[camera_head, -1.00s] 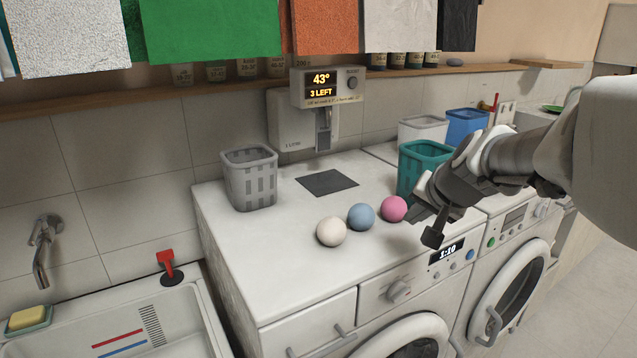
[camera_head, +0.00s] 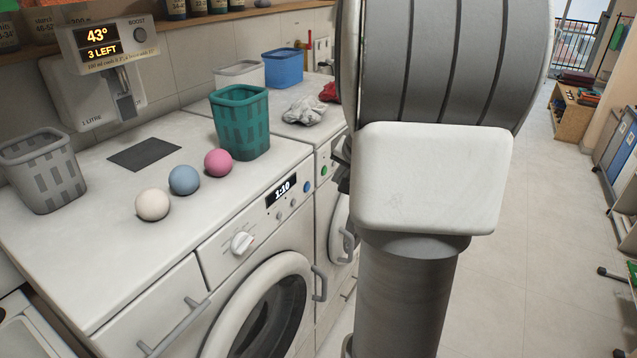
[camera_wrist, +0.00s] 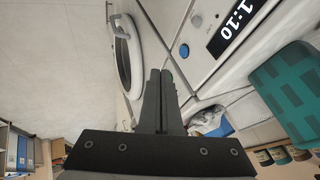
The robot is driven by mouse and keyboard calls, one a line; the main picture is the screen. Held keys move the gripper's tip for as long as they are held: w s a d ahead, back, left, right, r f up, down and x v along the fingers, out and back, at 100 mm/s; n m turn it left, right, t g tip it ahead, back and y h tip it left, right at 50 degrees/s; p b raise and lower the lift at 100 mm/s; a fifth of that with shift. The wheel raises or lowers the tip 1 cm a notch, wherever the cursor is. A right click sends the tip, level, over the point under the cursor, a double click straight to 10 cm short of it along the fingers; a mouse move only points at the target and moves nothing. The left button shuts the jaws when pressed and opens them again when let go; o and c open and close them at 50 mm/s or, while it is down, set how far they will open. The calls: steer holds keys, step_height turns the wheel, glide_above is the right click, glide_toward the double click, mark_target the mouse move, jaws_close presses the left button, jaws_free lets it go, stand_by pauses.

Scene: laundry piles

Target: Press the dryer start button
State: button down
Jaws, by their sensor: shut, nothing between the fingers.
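The near white machine (camera_head: 215,262) has a lit display (camera_head: 282,190) reading 1:10, a round blue button (camera_head: 306,187), small grey buttons and a dial. The second machine beyond it has a green button (camera_head: 324,170), partly beside my arm. The frames do not settle which one is the dryer. In the wrist view the blue button (camera_wrist: 184,50) and the display (camera_wrist: 235,20) lie past my fingertips, to the upper right. My gripper (camera_wrist: 160,74) is shut and empty, apart from the blue button. In the head view my arm hides most of it.
A teal basket (camera_head: 241,124) and pink (camera_head: 218,162), blue (camera_head: 184,180) and cream (camera_head: 153,204) balls stand on the near machine. A crumpled grey cloth (camera_head: 304,110) lies on the far machine top. Door handles stick out in front. Open floor (camera_head: 530,220) lies to the right.

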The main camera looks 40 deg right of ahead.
mark_target(307, 187)
steer(key=w+f+p, duration=0.1)
steer(key=w+f, duration=0.6)
steer(key=w, duration=0.2)
steer(key=shift+w+f, duration=0.2)
steer(key=shift+f, duration=0.2)
